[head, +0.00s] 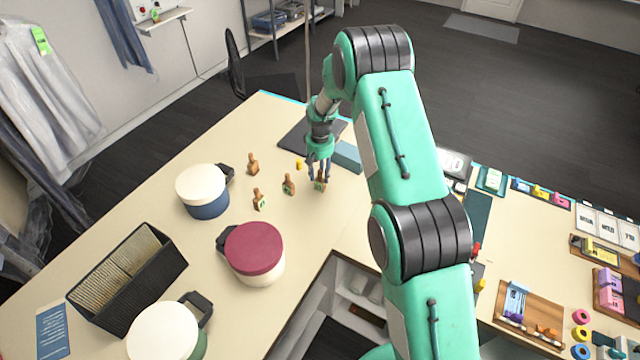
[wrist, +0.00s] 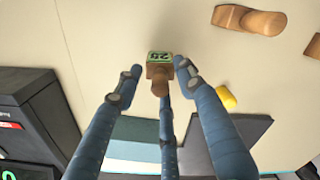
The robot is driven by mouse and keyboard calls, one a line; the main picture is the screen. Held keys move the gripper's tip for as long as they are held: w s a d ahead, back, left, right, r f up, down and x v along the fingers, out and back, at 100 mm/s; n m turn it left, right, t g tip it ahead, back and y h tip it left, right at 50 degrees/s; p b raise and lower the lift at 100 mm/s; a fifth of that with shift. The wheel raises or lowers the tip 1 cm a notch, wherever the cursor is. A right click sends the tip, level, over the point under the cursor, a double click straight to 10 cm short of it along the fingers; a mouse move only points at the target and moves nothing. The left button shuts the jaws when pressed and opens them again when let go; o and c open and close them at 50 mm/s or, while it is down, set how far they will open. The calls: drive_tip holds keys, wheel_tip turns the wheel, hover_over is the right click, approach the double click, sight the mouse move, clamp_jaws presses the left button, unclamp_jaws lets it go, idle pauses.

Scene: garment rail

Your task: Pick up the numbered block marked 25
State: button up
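The block marked 25 (wrist: 159,57) is a small brown wooden piece with a knob-like handle and a green-edged label. Its number looks upside down in the wrist view. It also shows in the head view (head: 320,186), standing on the table under my gripper (head: 319,174). In the wrist view, my gripper (wrist: 160,72) has its blue fingers spread on both sides of the block, with small gaps visible. A third finger lies behind the handle; whether it touches cannot be told.
A small yellow piece (head: 299,164) lies nearby. Round lidded containers (head: 254,248) stand at front left.

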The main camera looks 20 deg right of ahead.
clamp_jaws()
drive_tip(key=shift+r, duration=0.2)
drive_tip(key=shift+r, duration=0.95)
drive_tip(key=shift+s+r+b, duration=0.45)
drive_tip(key=shift+s+r, duration=0.05)
drive_tip(key=shift+r, duration=0.15)
drive_tip(key=s+r+b, duration=0.1)
drive_tip(key=s, duration=1.4)
drive_tip(key=shift+a+r+b, duration=0.2)
drive_tip(key=shift+a+b, duration=0.05)
drive_tip(key=shift+b, duration=0.1)
